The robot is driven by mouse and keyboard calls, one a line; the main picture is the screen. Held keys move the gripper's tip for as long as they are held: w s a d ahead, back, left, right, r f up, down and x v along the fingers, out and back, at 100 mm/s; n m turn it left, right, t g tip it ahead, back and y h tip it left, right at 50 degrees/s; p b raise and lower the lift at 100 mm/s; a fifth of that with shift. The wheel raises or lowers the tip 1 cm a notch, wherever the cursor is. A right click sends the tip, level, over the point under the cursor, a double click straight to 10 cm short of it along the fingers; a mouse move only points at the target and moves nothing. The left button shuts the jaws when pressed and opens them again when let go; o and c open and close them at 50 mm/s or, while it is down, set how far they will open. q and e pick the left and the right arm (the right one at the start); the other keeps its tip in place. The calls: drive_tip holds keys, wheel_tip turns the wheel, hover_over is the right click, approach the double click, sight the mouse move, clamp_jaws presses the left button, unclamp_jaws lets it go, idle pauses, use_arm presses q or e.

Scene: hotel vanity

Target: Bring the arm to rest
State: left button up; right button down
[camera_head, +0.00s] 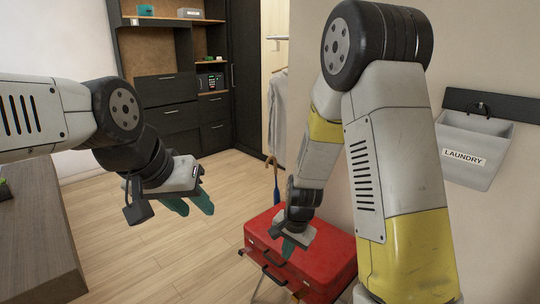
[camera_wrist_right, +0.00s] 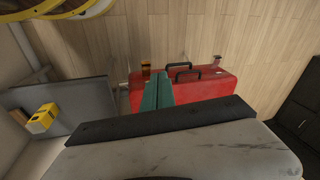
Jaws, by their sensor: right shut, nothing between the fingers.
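My right arm comes down in front of the wall in the head view. My right gripper (camera_head: 288,247) hangs over the red suitcase, with its teal fingers pointing down. In the right wrist view its fingers (camera_wrist_right: 157,95) are pressed together with nothing between them, in front of the suitcase. I cannot tell the exact height above the suitcase. My left gripper (camera_head: 193,206) is at the left over the floor, empty, with its two teal fingers apart.
The red suitcase (camera_head: 315,255) has dark handles; it also shows in the right wrist view (camera_wrist_right: 200,83). A grey laundry bin (camera_head: 472,150) hangs on the right wall. A dark wooden counter (camera_head: 35,235) stands at left. Shelves and drawers (camera_head: 168,105) stand behind. Floor between is clear.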

drive_tip(key=s+d+r+n+t+y, duration=0.1)
drive_tip(key=s+d+r+n, duration=0.15)
drive_tip(key=r, duration=0.65)
drive_tip(key=s+d+r+n+t+y, duration=0.1)
drive_tip(key=s+d+r+n, duration=0.15)
drive_tip(key=r, duration=0.65)
drive_tip(key=s+d+r+n+t+h, duration=0.1)
drive_tip(key=s+d+r, duration=0.3)
drive_tip(key=s+r, duration=0.5)
drive_tip(key=shift+s+n+t, duration=0.4)
drive_tip(key=shift+s+n, duration=0.3)
drive_tip(key=shift+s, duration=0.35)
drive_tip(key=shift+d, duration=0.2)
